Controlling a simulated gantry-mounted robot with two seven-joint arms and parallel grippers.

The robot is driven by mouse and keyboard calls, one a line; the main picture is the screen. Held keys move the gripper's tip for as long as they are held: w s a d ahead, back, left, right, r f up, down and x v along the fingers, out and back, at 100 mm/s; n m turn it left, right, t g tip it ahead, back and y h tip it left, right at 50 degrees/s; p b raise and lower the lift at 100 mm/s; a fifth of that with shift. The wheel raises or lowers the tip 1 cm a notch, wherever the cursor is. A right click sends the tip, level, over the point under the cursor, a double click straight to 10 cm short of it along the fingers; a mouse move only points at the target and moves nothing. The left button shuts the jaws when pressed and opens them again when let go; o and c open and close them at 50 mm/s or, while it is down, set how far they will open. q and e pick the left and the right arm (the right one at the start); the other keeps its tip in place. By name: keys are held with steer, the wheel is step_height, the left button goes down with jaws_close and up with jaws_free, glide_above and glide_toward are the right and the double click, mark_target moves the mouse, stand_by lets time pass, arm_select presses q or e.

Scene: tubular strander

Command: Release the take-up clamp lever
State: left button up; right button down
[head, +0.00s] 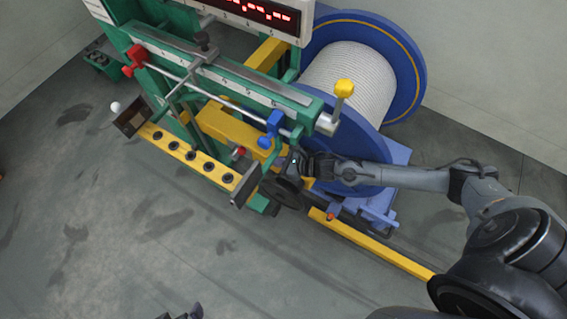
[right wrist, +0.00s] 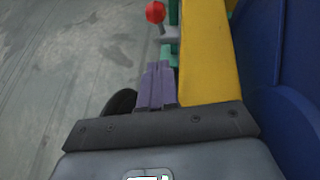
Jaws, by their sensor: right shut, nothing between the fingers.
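A small red ball-knobbed lever (head: 238,152) stands beside the yellow beam at the machine's front right; a red knob also shows at the top of the right wrist view (right wrist: 155,12). No label marks it as the take-up clamp lever. My right gripper (head: 284,166) is beside the black handwheel (head: 283,192), between the machine and the reel. In the right wrist view its fingers (right wrist: 158,78) are together and empty, pointing toward the red knob with a gap between. Dark tips at the head view's bottom edge (head: 183,313) look like my left gripper; their opening is unclear.
A blue reel (head: 408,65) wound with pale cable stands behind my right arm. A yellow floor rail (head: 375,247) runs below my arm.

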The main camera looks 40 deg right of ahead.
mark_target(239, 152)
steer(key=w+a+b, duration=0.2)
steer(key=w+a, duration=0.1)
steer(key=w, duration=0.3)
steer(key=shift+w+a+f+b, duration=0.2)
steer(key=shift+a+f+b, duration=0.05)
steer(key=shift+a+b, duration=0.15)
steer(key=shift+d, duration=0.1)
